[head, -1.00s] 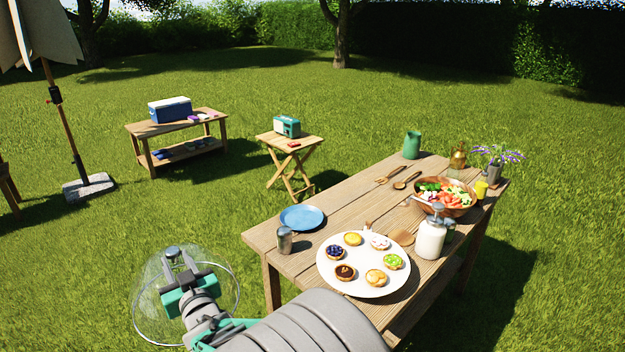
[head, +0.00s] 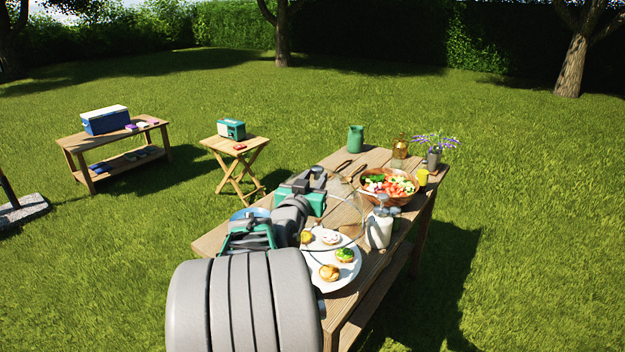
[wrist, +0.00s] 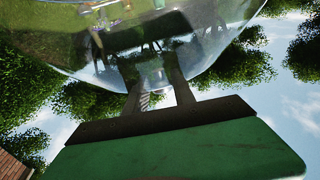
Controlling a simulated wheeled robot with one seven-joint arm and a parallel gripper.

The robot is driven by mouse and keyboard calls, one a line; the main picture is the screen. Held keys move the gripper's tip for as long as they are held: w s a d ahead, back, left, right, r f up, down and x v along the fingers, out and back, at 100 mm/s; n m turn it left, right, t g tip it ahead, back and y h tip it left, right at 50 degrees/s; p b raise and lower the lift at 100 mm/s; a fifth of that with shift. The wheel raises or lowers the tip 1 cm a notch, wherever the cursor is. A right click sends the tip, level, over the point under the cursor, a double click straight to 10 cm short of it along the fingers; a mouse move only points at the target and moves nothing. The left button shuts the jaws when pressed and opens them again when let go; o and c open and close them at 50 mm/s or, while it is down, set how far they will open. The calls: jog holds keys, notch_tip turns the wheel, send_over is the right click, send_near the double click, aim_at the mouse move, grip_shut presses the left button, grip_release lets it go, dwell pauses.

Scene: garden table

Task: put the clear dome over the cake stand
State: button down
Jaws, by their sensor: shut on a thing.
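My gripper (head: 318,178) is shut on the knob of the clear dome (head: 346,200). In the wrist view the two fingers (wrist: 155,90) close on the knob, with the clear dome (wrist: 205,45) beyond them. In the head view the dome hangs over the table, behind and above the white cake stand (head: 321,257). Its rim appears to overlap the stand's far part in the picture; the height gap is hard to judge. Several small tarts (head: 345,255) sit on the stand. My arm hides the stand's left part.
A salad bowl (head: 388,196), yellow cup (head: 423,178), flower pot (head: 433,161) and green jug (head: 356,139) are farther back. A blue plate (head: 245,214) is partly hidden by my arm.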

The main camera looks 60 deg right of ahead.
aim_at(301, 244)
notch_tip(301, 244, down, 12)
jog(key=b, duration=1.2)
jog(key=shift+w+f+b, duration=0.1)
jog(key=shift+f+b, duration=0.45)
jog(key=shift+b, duration=0.25)
dwell(0.4)
jog(key=c, duration=1.3)
grip_release()
jog(key=o, duration=0.3)
jog(key=shift+o, duration=0.2)
jog(key=a, duration=0.2)
jog(key=s+a, duration=0.1)
jog(key=a, duration=0.5)
jog(key=shift+s+b, duration=0.2)
jog(key=shift+b, duration=0.2)
jog(key=shift+d, duration=0.1)
